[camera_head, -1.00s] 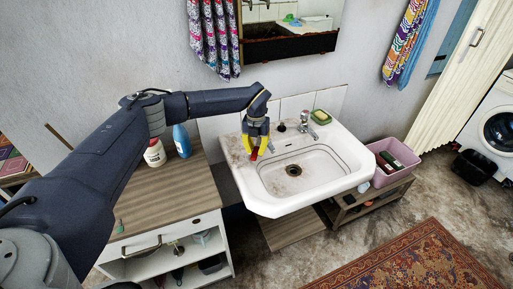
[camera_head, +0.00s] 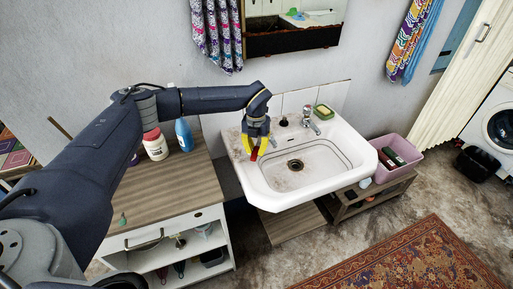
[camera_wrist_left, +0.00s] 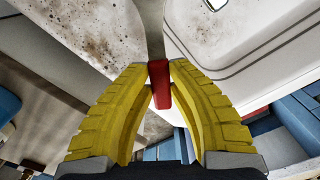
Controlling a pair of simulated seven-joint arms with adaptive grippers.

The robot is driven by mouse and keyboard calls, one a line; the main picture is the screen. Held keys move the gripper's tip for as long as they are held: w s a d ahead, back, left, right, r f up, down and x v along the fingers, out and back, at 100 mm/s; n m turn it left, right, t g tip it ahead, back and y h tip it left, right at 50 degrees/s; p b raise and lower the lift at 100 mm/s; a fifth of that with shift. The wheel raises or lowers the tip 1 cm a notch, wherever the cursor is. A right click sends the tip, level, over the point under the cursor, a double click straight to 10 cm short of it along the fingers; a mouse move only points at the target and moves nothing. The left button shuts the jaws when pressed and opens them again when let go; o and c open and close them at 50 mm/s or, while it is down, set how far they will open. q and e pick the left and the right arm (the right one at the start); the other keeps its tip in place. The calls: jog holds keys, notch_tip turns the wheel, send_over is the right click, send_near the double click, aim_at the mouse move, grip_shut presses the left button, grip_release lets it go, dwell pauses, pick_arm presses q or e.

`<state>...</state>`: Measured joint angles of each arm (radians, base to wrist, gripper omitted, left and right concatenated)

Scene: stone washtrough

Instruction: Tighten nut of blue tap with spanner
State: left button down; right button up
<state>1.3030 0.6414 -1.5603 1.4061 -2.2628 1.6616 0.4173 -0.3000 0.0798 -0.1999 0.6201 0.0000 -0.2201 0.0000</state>
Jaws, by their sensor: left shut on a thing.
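My left gripper (camera_head: 257,144) has yellow fingers and hangs over the left part of the white sink (camera_head: 345,138). It is shut on a red-handled tool, the spanner (camera_head: 254,154). In the left wrist view the fingers (camera_wrist_left: 158,78) pinch its red handle (camera_wrist_left: 160,88), and a grey metal part (camera_wrist_left: 154,30) runs on beyond them. A chrome tap (camera_head: 309,122) stands at the back of the sink, apart from the gripper. I cannot make out a blue marking or the nut. My right gripper is out of view.
A wooden-topped cabinet (camera_head: 170,196) left of the sink holds a white red-capped jar (camera_head: 155,147) and a blue bottle (camera_head: 184,136). Green-yellow soap (camera_head: 324,112) lies on the sink's back edge. A pink basket (camera_head: 405,160) stands at the right. The bowl is empty.

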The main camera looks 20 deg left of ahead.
pick_arm(q)
jog(key=shift+s, duration=0.15)
jog(key=shift+r, duration=0.15)
jog(key=shift+r, duration=2.9)
